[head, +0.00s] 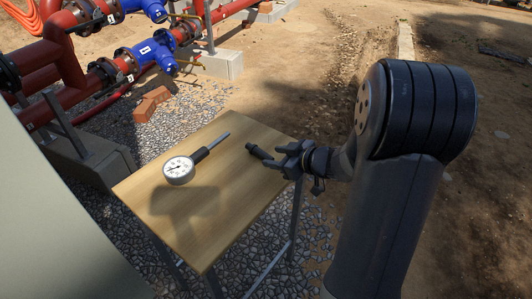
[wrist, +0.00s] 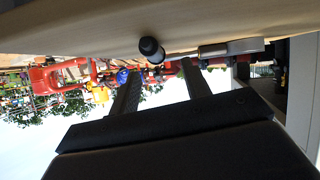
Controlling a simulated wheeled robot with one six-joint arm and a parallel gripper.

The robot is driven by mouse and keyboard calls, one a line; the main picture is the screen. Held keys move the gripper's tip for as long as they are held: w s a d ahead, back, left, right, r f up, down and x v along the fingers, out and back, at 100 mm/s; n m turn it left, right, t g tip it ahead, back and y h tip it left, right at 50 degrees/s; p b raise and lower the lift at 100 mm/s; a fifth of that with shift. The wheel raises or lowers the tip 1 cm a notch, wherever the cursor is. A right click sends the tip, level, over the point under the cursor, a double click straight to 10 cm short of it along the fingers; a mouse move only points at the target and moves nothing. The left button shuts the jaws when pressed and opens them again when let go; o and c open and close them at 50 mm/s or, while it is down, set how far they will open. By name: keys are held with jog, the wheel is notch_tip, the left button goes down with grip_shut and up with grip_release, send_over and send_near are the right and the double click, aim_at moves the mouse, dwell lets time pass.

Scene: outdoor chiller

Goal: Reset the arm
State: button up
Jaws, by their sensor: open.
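My gripper (head: 283,154) is at the table's right edge in the head view, with its fingers pointing left over the tabletop. Its two fingers are apart in the wrist view (wrist: 160,78), with nothing between them. My arm reaches in from the right foreground.
A wooden table (head: 165,205) carries a round white-faced dial gauge (head: 179,169) with a dark handle. Red pipes (head: 70,60) with blue valves (head: 150,52) stand behind at left. A pale panel (head: 50,230) fills the left foreground. Open dirt lies right.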

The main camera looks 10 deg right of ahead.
aim_at(261, 156)
jog(key=p+v, duration=0.1)
jog(key=v, duration=0.5)
jog(key=shift+s, duration=0.15)
jog(key=b+x, duration=0.3)
jog(key=x, duration=0.9)
jog(key=shift+f, duration=0.15)
notch_tip(261, 156, up, 3)
jog(key=shift+d+f+p, duration=0.1)
jog(key=shift+d+p, duration=0.05)
jog(key=shift+p, duration=0.6)
jog(key=shift+r, duration=0.65)
